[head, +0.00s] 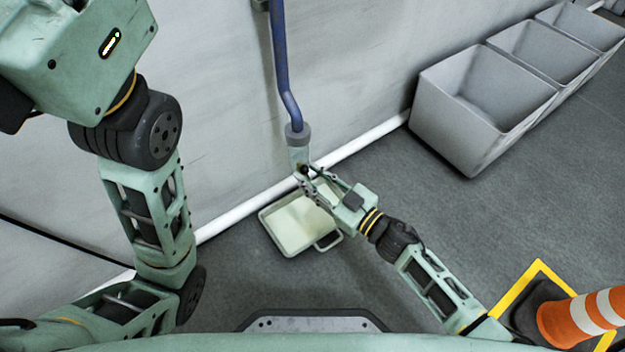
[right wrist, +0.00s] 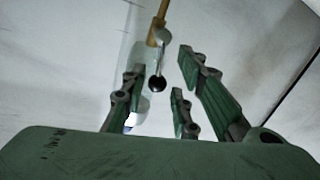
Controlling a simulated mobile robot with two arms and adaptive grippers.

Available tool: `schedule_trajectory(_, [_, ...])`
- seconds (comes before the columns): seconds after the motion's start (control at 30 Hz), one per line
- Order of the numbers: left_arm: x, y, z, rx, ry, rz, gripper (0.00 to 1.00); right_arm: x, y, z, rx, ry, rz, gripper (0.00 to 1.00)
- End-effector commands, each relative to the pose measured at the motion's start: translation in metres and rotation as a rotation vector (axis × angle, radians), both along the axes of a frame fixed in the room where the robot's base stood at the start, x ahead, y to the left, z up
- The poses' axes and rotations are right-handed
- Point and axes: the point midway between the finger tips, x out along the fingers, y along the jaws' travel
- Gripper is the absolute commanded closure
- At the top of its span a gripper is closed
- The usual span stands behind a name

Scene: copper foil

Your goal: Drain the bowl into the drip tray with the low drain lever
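The pale bowl (head: 298,154) hangs under a grey collar at the lower end of a blue pipe by the wall. The drain lever (right wrist: 161,45) shows in the right wrist view as a metal arm hanging from a brass stem, with a black ball knob (right wrist: 157,84). My right gripper (head: 312,184) is at the bowl's lower end. In the right wrist view its fingers (right wrist: 160,92) are spread on both sides of the knob, with gaps visible. The drip tray (head: 268,222) lies on the floor below, partly covered by my right gripper. My left gripper is out of view.
The blue pipe (head: 281,60) runs down the pale wall. Several grey bins (head: 470,135) stand along the wall at right. An orange and white cone (head: 590,315) is at lower right, beside yellow edging (head: 535,275). Grey floor between bins and tray is clear.

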Motion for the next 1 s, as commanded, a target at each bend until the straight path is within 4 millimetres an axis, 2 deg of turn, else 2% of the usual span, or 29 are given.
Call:
schedule_trajectory(0.27, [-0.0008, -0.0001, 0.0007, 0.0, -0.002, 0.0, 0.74, 0.0009, 0.0013, 0.0002, 0.0, 0.001, 0.0, 0.74])
schedule_trajectory(0.57, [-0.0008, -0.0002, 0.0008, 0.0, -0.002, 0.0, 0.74, 0.0006, 0.0013, 0.0, 0.001, 0.001, 0.0, 1.0])
schedule_trajectory(1.0, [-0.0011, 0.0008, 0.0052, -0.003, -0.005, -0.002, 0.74, -0.0011, 0.0033, 0.0011, -0.041, -0.028, 0.001, 1.0])
